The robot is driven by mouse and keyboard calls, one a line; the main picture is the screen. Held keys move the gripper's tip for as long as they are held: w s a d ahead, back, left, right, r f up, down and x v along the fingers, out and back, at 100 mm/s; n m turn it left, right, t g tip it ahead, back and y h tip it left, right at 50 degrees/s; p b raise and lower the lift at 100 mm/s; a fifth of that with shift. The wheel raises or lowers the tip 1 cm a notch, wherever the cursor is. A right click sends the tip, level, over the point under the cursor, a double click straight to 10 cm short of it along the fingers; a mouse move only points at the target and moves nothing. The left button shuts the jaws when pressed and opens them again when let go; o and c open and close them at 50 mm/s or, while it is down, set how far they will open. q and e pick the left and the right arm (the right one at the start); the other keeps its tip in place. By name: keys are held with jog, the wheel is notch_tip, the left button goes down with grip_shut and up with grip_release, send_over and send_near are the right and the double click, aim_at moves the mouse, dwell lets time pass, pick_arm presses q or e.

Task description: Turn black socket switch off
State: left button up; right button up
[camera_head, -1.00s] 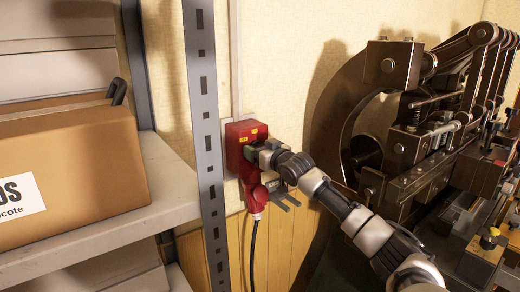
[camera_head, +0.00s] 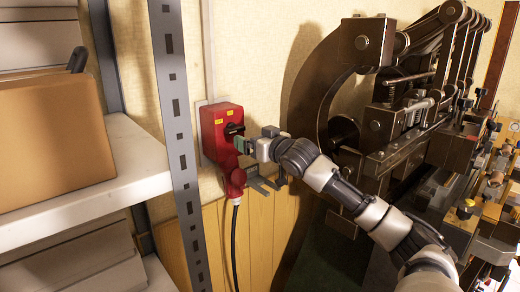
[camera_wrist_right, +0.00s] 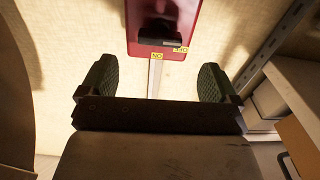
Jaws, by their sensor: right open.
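The red socket box (camera_head: 222,130) is mounted on the wall, with two small yellow labels on its upper part. Its black switch (camera_head: 234,129) shows on the front as a bar lying roughly horizontal. My right gripper (camera_head: 246,146) is just right of and below the switch, apart from it. In the right wrist view the open, empty jaws (camera_wrist_right: 155,82) face the wall. There the red box (camera_wrist_right: 191,13) is at the top, with the black switch bar (camera_wrist_right: 160,36) beyond the fingertips, near "ON" and "OFF" labels. My left gripper is not in view.
A red plug (camera_head: 235,180) with a black cable (camera_head: 234,240) hangs below the box. A grey shelf post (camera_head: 177,120) stands close on the left, by a shelf with a cardboard box (camera_head: 50,140). A large dark metal press (camera_head: 385,120) fills the right.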

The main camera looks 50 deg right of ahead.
jog(key=shift+s+a+b, duration=0.15)
jog(key=shift+s+b, duration=0.25)
jog(key=shift+s, duration=0.8)
